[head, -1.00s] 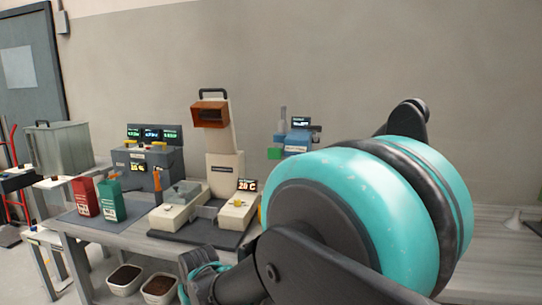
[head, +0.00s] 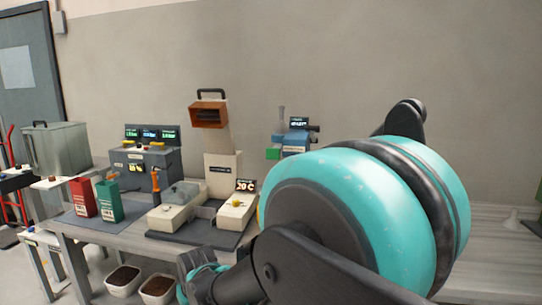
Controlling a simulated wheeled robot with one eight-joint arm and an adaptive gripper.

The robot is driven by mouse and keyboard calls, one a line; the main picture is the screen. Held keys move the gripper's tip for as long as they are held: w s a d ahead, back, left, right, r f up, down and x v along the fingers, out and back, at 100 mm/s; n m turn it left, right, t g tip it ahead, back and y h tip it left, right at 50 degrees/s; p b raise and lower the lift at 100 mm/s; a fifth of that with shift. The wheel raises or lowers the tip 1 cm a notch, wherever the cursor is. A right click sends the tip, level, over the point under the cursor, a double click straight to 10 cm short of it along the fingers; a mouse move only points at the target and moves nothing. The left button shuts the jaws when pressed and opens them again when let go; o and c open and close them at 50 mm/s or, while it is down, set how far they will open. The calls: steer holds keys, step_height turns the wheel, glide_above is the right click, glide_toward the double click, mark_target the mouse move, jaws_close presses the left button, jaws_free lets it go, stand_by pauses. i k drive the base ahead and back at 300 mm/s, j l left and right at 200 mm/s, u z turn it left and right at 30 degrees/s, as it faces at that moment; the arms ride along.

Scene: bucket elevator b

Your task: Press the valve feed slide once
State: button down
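I cannot tell for certain which part is the valve feed slide. A small blue and green device (head: 293,142) with a lit display stands at the back of the bench, left of my arm's large teal joint. A beige bucket elevator (head: 221,165) with an orange-brown hopper stands left of it. A low cream unit (head: 238,211) with a yellow knob and a temperature display sits at its foot. My gripper (head: 196,268), grey and teal, is low in the view at the bench's front edge, apart from these devices. Its fingertips are too unclear to judge.
A grey console (head: 147,164) with several displays stands on the bench (head: 130,236). Red (head: 82,197) and green (head: 109,201) cartons stand in front of it. Two tubs (head: 124,281) of dark material sit below. A metal bin (head: 60,150) is at left. My arm hides the bench's middle right.

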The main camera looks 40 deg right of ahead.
mark_target(273, 154)
steer(key=z, duration=1.6)
steer(key=k+l, duration=0.2)
steer(key=k, duration=0.15)
steer(key=k+l, duration=0.15)
steer(key=k, duration=0.2)
